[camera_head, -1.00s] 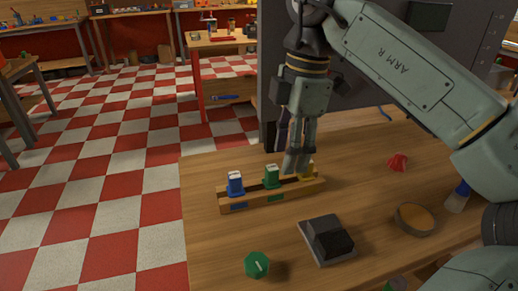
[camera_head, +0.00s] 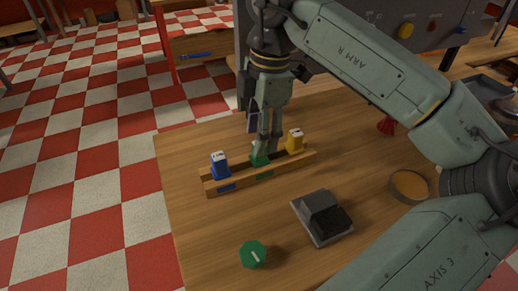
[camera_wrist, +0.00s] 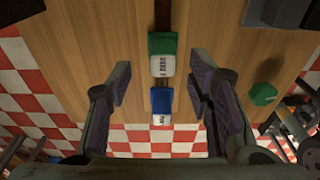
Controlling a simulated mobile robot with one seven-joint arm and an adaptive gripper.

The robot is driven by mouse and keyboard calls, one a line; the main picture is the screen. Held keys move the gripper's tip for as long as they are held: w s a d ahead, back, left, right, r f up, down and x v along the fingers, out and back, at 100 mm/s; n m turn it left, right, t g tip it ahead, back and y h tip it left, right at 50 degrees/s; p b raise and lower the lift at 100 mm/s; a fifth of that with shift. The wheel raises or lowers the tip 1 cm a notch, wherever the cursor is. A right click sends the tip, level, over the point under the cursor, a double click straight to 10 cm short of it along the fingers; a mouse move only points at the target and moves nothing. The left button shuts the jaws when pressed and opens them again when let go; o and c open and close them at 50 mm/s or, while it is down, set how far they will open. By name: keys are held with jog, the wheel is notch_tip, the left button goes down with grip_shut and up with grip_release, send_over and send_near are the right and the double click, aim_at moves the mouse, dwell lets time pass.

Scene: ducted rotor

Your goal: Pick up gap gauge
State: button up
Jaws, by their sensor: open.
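A wooden rack (camera_head: 240,180) on the table holds three upright coloured blocks with white-labelled tops: blue (camera_head: 220,167), green (camera_head: 259,161) and yellow (camera_head: 295,142). I cannot tell which of them is the gap gauge. My gripper (camera_head: 264,148) points down over the rack at the green block and partly hides it. In the wrist view its fingers (camera_wrist: 161,80) are spread wide and empty. The green block (camera_wrist: 162,52) and the blue block (camera_wrist: 162,104) show in the gap between the fingers, apart from both. The yellow block is not visible there.
A dark grey block on a base (camera_head: 322,217) and a green knob (camera_head: 252,254) lie in front of the rack. A round yellowish dish (camera_head: 410,185) and a red piece (camera_head: 386,127) are to the right. A grey panel stands behind the table.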

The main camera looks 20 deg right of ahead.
aim_at(262, 161)
jog(key=shift+s+f+p, duration=0.15)
jog(key=shift+f+p, duration=0.25)
jog(key=shift+f, duration=1.45)
jog(key=shift+c, duration=0.4)
grip_shut()
